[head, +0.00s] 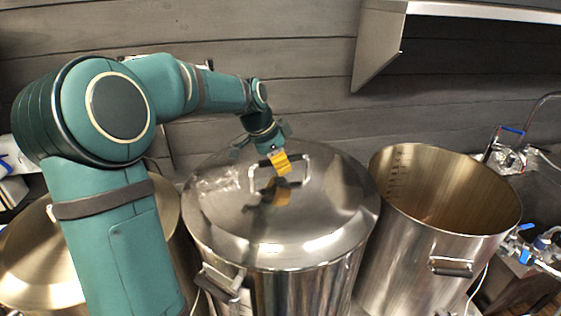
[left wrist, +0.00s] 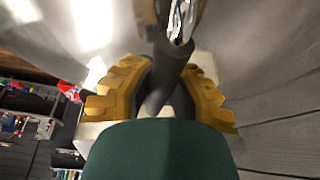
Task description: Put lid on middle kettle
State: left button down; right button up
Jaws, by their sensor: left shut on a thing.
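The shiny steel lid (head: 225,205) lies over the middle kettle (head: 300,289) in the head view. It looks roughly level and covers the opening; I cannot tell whether its rim is fully seated. My left gripper (head: 280,163) is shut on the lid's handle (head: 306,170) near the lid's centre. In the left wrist view the yellow fingers (left wrist: 160,92) close around the dark grip of the handle (left wrist: 172,72). The lid's surface (left wrist: 60,30) fills the upper left there. My right gripper is not in view.
An open, empty-looking kettle (head: 445,215) stands on the right, with a side handle facing front. Another kettle (head: 30,265) on the left is partly hidden behind my left arm. A metal shelf (head: 470,12) juts from the grey plank wall above. Blue-handled valves (head: 527,255) are at far right.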

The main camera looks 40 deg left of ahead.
pick_arm(q)
jog(key=shift+f, duration=0.2)
jog(key=c, duration=1)
grip_release()
jog(key=shift+o, duration=0.2)
jog(key=shift+f, duration=0.15)
jog(key=v, duration=1.2)
jog(key=shift+d, duration=0.1)
